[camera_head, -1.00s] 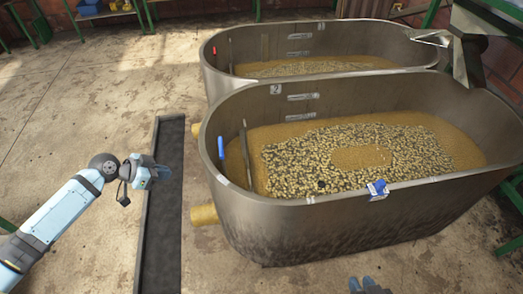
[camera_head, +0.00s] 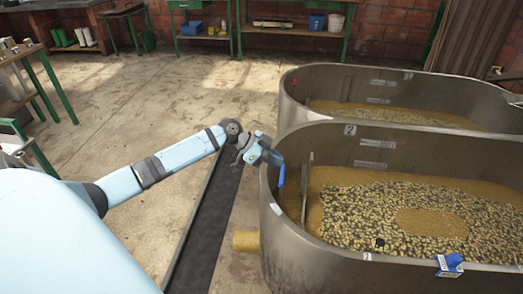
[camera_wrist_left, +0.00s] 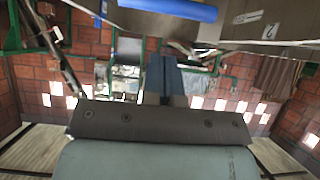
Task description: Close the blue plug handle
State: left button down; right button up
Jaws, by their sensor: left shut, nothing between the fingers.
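The blue plug handle (camera_head: 281,175) stands upright at the left end inside the near tank (camera_head: 300,240), close to the tank's wall. In the left wrist view, the blue handle (camera_wrist_left: 170,8) lies across the top edge as a bar, partly cut off. My left gripper (camera_head: 276,158) is beside the top of the handle at the tank's left rim. Its fingers (camera_wrist_left: 163,75) are together and empty in the left wrist view. I cannot tell if they touch the handle. The foot of the handle is hidden by the tank wall. My right gripper is not in view.
The near tank holds pale beans in brown liquid, with an upright plate (camera_head: 306,190) right of the handle. A blue device (camera_head: 449,264) sits on the front rim. A second tank (camera_head: 300,88) stands behind. A dark floor channel (camera_head: 205,235) runs left of the tanks.

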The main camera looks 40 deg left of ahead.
pick_arm(q)
jog(key=shift+w+d+f, duration=0.1)
jog(key=shift+f, duration=0.8)
jog(key=shift+w+d+f, duration=0.1)
jog(key=shift+f, duration=0.8)
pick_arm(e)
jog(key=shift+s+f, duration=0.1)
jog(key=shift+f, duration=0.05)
